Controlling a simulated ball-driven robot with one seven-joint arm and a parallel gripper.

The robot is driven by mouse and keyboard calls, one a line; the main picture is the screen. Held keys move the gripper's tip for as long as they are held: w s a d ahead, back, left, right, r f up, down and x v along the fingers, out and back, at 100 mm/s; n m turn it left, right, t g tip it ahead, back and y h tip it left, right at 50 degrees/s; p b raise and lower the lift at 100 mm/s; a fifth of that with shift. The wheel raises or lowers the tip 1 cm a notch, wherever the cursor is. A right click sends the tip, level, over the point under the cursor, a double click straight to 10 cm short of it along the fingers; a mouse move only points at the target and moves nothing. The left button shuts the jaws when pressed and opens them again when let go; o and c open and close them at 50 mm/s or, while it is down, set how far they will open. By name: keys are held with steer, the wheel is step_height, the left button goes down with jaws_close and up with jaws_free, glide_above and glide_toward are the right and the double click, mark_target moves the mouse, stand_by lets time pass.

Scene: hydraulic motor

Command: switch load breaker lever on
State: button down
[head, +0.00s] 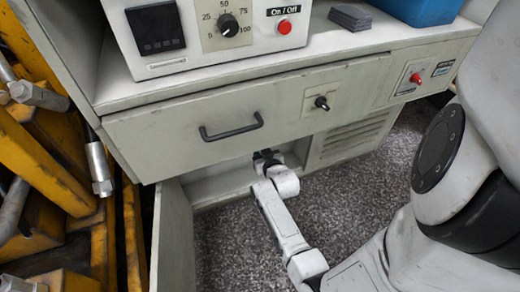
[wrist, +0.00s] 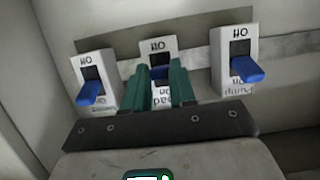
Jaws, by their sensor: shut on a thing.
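The load breaker (wrist: 157,48) is the middle of three white switch boxes in the wrist view. Its label is partly covered and shows only "oad"; "Off" reads upside down at its upper edge. Its blue lever (wrist: 159,73) sits between the two green fingers of my gripper (wrist: 163,80), which is shut on it. The lever's lower part and exact tilt are hidden by the fingers. In the head view my gripper (head: 266,158) reaches into the open compartment under the drawer, where the breakers are hidden from sight.
A breaker with a blue lever (wrist: 90,92) stands close on the left, and the pump breaker lever (wrist: 246,70) close on the right. The drawer front (head: 200,125) hangs above my gripper. An open cabinet door (head: 172,235) stands to the left.

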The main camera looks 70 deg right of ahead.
steer(key=r+g+y+p, duration=0.1)
steer(key=g+y+p, duration=0.1)
steer(key=p, duration=0.1)
steer(key=shift+w+r, duration=0.1)
steer(key=shift+r, duration=0.3)
steer(key=shift+d+y, duration=0.1)
steer(key=shift+y, duration=0.2)
steer(key=c, duration=0.9)
jaws_free()
steer(key=shift+p, duration=0.3)
steer(key=shift+p+v, duration=3.05)
steer(key=shift+v, duration=2.35)
steer(key=shift+w, duration=0.15)
